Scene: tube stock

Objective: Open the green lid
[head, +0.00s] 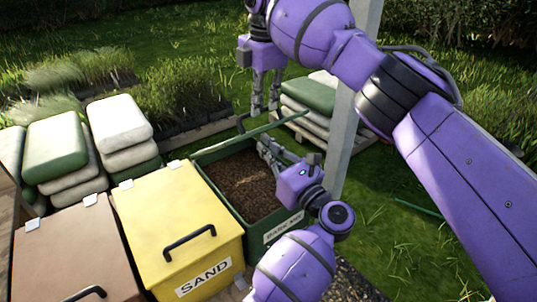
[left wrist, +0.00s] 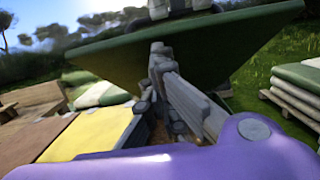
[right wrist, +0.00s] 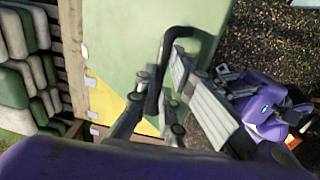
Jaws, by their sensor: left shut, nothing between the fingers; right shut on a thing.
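The green lid (head: 222,146) stands raised, seen almost edge-on behind the open green bin (head: 262,238) of brown bark chips (head: 243,182). Its underside fills the upper left wrist view (left wrist: 185,60). In the right wrist view, the lid's outer face (right wrist: 125,40) carries a black handle (right wrist: 158,75). My right gripper (right wrist: 160,115) is shut on this handle; it also shows behind the lid in the head view (head: 265,108). My left gripper (head: 264,142) is shut and empty above the bin, on the inner side of the lid. Contact with the lid is unclear.
A yellow SAND bin (head: 165,215) and a brown-lidded bin (head: 75,245) stand left of the green bin, both closed. A grey post (head: 345,130) rises at its right. Stacked sacks (head: 310,95) lie behind, with more sacks (head: 60,150) at left. Grass is open at right.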

